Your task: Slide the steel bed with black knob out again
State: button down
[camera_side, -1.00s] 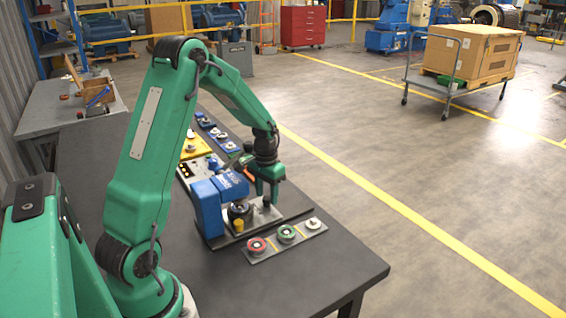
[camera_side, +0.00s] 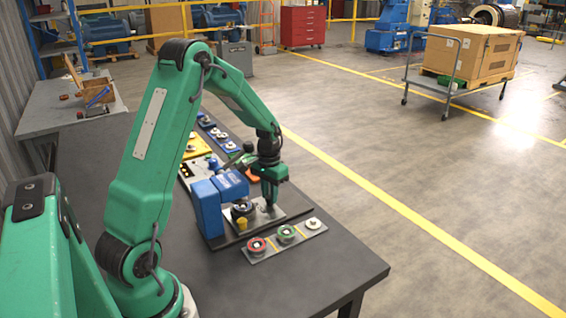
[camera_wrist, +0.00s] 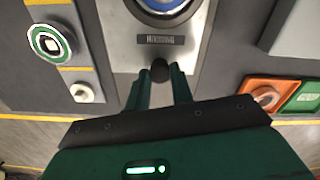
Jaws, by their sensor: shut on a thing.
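The steel bed (camera_wrist: 119,43) is a bare metal plate with a small dark label, and it fills the upper middle of the wrist view. Its black knob (camera_wrist: 160,70) stands at the bed's near end. My gripper (camera_wrist: 165,80) is shut on the knob, one finger on each side. In the side view my gripper (camera_side: 269,203) points down at the bed (camera_side: 271,217), hiding the knob. The blue machine (camera_side: 209,206) stands at the left end of the bed. A round part with a blue centre (camera_wrist: 163,4) is cut off at the top of the wrist view.
A grey strip with a red ring (camera_side: 257,245), a green ring (camera_side: 286,232) and a pale ring (camera_side: 313,223) lies in front of the bed. Orange (camera_wrist: 262,94) and green (camera_wrist: 302,97) pads lie to the right in the wrist view. The table's near right is clear.

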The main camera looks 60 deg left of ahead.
jog(key=w, duration=1)
jog(key=shift+w, duration=0.1)
jog(key=c, duration=1.2)
grip_release()
jog(key=shift+r, duration=0.1)
notch_tip(320, 180, up, 8)
jog(key=shift+d, duration=0.1)
